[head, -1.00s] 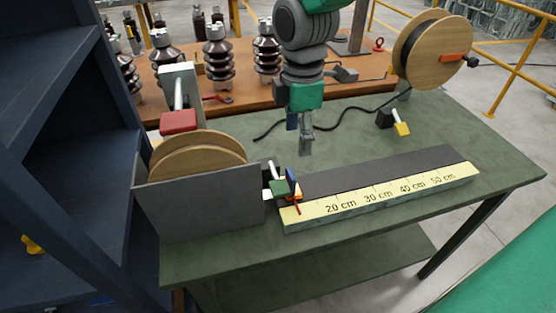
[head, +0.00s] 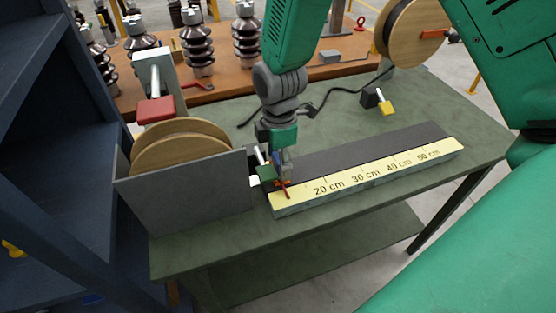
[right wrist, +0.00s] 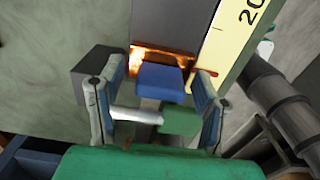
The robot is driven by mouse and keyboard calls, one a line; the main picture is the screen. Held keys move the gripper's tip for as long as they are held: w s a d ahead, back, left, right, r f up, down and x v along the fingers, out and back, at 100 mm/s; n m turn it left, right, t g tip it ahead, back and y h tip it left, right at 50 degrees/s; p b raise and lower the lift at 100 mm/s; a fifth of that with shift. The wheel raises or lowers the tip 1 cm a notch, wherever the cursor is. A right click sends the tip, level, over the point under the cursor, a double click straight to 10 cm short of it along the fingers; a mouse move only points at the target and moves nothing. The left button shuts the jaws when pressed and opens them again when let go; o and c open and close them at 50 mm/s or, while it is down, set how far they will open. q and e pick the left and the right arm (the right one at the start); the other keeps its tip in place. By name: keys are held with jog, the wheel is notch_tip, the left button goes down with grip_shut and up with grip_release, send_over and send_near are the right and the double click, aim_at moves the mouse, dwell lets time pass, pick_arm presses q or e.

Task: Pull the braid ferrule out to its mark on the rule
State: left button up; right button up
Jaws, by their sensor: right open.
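The rule (head: 365,180), a pale yellow strip with cm marks, lies along the front of a dark track on the green bench. At its left end, beside the grey plate (head: 190,195), are a small blue block (right wrist: 160,78) and a copper-orange piece (right wrist: 158,60), probably the ferrule and braid. A green block (right wrist: 181,121) and silver rod (right wrist: 138,116) sit close by. My right gripper (head: 280,172) is over this end. In the right wrist view my right gripper (right wrist: 160,74) is open, its fingers either side of the blue block. Contact cannot be told. My left gripper is out of view.
A wooden spool (head: 180,145) stands behind the grey plate, near a red block (head: 156,109) on a post. Another spool (head: 412,30) is at the back right. A black cable and a yellow-black block (head: 384,105) lie behind the track. Dark shelves (head: 50,150) stand left.

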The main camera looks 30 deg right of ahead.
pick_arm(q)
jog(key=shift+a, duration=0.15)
pick_arm(e)
jog(key=shift+a+f, duration=0.15)
jog(key=shift+a, duration=0.1)
jog(key=shift+c, duration=0.8)
jog(key=shift+a, duration=0.1)
grip_shut()
jog(key=d, duration=0.3)
jog(key=s+d+p, duration=0.1)
jog(key=d, duration=0.2)
jog(key=s+d+p, duration=0.1)
jog(key=d, duration=0.2)
jog(key=shift+d, duration=0.2)
jog(key=shift+s+d, duration=0.1)
jog(key=shift+d, duration=0.4)
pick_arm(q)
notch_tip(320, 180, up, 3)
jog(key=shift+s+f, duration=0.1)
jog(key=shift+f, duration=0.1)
pick_arm(e)
jog(key=shift+c, duration=0.4)
grip_release()
jog(key=shift+a, duration=0.15)
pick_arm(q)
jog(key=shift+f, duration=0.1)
pick_arm(e)
jog(key=shift+o, duration=1.2)
jog(key=shift+a, duration=0.1)
